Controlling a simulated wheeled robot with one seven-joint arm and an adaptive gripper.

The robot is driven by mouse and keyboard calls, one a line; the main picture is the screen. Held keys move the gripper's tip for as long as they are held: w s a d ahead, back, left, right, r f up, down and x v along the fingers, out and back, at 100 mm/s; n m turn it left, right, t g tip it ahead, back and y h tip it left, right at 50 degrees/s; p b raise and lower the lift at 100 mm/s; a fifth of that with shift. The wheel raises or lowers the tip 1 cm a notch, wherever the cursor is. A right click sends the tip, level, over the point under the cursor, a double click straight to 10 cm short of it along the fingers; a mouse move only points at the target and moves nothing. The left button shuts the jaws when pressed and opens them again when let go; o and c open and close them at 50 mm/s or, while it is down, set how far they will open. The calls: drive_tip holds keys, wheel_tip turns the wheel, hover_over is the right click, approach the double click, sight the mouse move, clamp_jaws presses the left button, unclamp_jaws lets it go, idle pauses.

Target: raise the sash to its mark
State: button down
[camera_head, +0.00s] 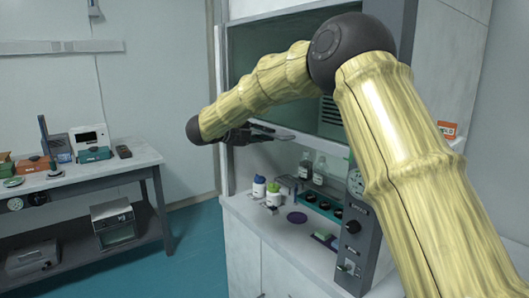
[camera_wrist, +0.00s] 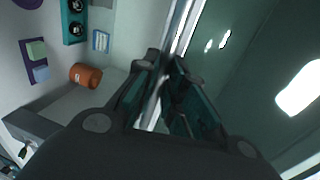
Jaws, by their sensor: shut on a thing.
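The sash (camera_head: 320,112) is a dark green glass panel across the front of the white fume hood, with open space below its lower edge. My arm covers much of the sash and the hood's right side. I cannot make out the sash mark.
Inside the hood stand clear bottles (camera_head: 320,170), white bottles with coloured caps (camera_head: 259,187) and a teal rack (camera_head: 320,204). A control panel (camera_head: 362,215) is on the hood's right post. A side bench (camera_head: 130,165) with instruments stands left; open floor (camera_head: 200,240) lies between.

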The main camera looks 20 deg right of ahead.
drive_tip(key=shift+r, duration=1.35)
drive_tip(key=c, duration=1.8)
unclamp_jaws()
drive_tip(key=shift+o, duration=0.2)
drive_tip(key=shift+a, duration=0.1)
drive_tip(key=v, duration=1.1)
drive_tip(key=shift+a, duration=0.4)
drive_tip(key=shift+s, duration=0.1)
